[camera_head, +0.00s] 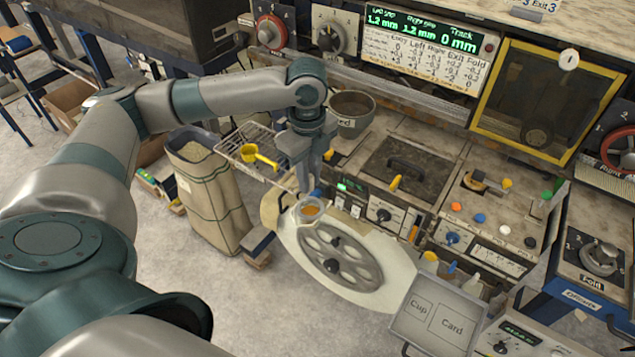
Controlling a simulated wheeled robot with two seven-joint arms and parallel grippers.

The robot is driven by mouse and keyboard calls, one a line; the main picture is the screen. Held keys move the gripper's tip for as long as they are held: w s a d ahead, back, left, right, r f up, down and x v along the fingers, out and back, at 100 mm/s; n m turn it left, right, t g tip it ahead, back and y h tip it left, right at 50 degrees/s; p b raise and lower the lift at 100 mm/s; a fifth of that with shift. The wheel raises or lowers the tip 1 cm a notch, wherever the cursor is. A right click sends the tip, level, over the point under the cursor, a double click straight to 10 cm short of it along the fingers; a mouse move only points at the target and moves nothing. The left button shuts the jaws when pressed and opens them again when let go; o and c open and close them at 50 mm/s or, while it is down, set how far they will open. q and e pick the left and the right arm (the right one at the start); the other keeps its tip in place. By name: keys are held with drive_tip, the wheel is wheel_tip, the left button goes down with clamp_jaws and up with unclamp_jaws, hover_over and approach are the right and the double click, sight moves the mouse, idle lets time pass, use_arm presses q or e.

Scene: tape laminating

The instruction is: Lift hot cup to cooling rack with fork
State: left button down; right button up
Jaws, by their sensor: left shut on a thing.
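My left gripper (309,183) points down at the centre of the view, just above a small clear cup with orange contents (311,209). It is shut on a narrow thing with a bluish part, probably the fork. The fork's shape is mostly hidden by the fingers and the cup. The cup looks upright, at the upper left edge of a pale round plate with a grey spoked wheel (340,257); I cannot tell whether it rests there or is held up. A wire rack (233,146), likely the cooling rack, is up and left of the gripper. My right gripper is not in view.
A yellow scoop (259,157) lies on the wire rack. A dark pot (352,112) stands behind the gripper. Control panels with knobs fill the right. A tray marked Cup and Card (437,318) is at the front right. A sack (208,190) stands left.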

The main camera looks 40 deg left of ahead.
use_arm(q)
drive_tip(key=w+a+r, duration=0.1)
drive_tip(key=a+r, duration=0.1)
drive_tip(key=a, duration=1.3)
drive_tip(key=shift+w, duration=0.2)
idle(0.4)
drive_tip(key=shift+w, duration=0.15)
drive_tip(key=w, duration=1.9)
drive_tip(key=shift+w+f, duration=0.35)
drive_tip(key=shift+f, duration=0.1)
idle(1.9)
drive_tip(key=shift+f, duration=0.15)
idle(0.3)
